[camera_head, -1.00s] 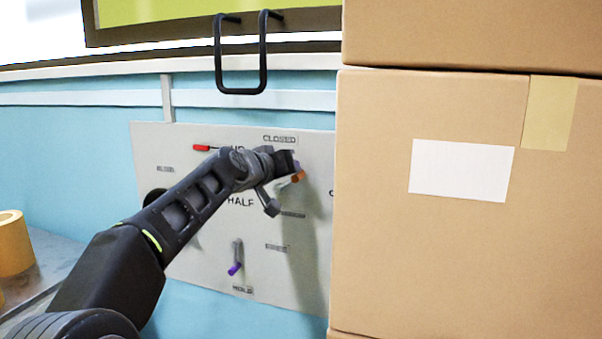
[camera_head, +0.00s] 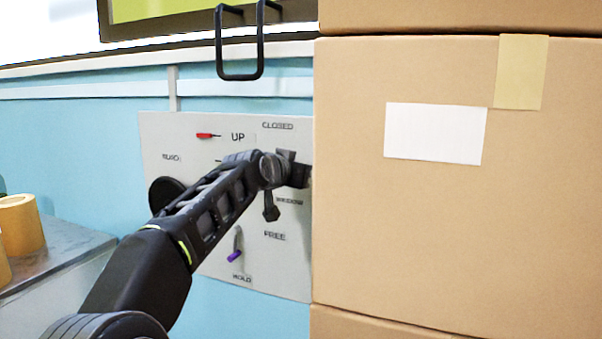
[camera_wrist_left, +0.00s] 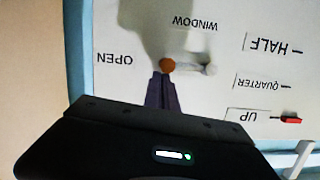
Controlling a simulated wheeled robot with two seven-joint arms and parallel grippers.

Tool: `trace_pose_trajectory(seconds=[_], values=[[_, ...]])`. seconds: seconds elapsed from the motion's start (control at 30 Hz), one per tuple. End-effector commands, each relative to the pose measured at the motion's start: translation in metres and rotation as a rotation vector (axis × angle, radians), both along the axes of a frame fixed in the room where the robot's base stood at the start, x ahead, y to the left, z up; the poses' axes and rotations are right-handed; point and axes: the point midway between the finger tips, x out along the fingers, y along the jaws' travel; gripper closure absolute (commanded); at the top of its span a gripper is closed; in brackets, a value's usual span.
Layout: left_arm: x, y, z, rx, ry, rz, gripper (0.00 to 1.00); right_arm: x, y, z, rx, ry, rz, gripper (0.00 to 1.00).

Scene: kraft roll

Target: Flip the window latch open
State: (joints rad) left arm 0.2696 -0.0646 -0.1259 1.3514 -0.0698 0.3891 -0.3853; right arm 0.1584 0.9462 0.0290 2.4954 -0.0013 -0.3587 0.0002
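The window latch is a short grey lever with an orange tip (camera_wrist_left: 167,65) on the white panel (camera_head: 215,274). In the left wrist view, which sees the panel upside down, the lever lies about level, its tip towards the OPEN label. In the head view my left gripper (camera_head: 298,172) hides the latch, below the CLOSED label and beside the cardboard box. In the left wrist view the fingers of my left gripper (camera_wrist_left: 163,78) are close together, with their tips right at the orange tip; contact is hard to tell. My right gripper is out of view.
Large stacked cardboard boxes (camera_head: 420,230) stand close to the right and cover the panel's right edge. A red-tipped lever (camera_head: 206,136) and a purple-tipped lever (camera_head: 236,252) are also on the panel. Tape rolls (camera_head: 20,225) stand on a grey surface at left.

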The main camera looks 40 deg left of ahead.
Motion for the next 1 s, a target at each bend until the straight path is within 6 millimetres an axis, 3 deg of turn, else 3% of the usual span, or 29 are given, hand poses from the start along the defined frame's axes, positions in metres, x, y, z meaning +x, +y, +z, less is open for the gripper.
trace_pose_trajectory(seconds=[0.53, 0.67, 0.83, 1.0], values=[[0.000, 0.000, 0.000, -0.004, 0.008, -0.001, 1.00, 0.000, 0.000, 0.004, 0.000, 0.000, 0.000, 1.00], [0.000, -0.001, 0.014, -0.003, 0.005, -0.001, 1.00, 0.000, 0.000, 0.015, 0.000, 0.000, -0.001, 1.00], [0.000, -0.002, 0.047, -0.001, 0.000, -0.002, 1.00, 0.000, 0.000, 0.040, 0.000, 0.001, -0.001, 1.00], [-0.034, -0.015, 0.046, 0.001, -0.003, -0.001, 1.00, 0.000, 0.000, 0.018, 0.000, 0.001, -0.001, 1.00]])
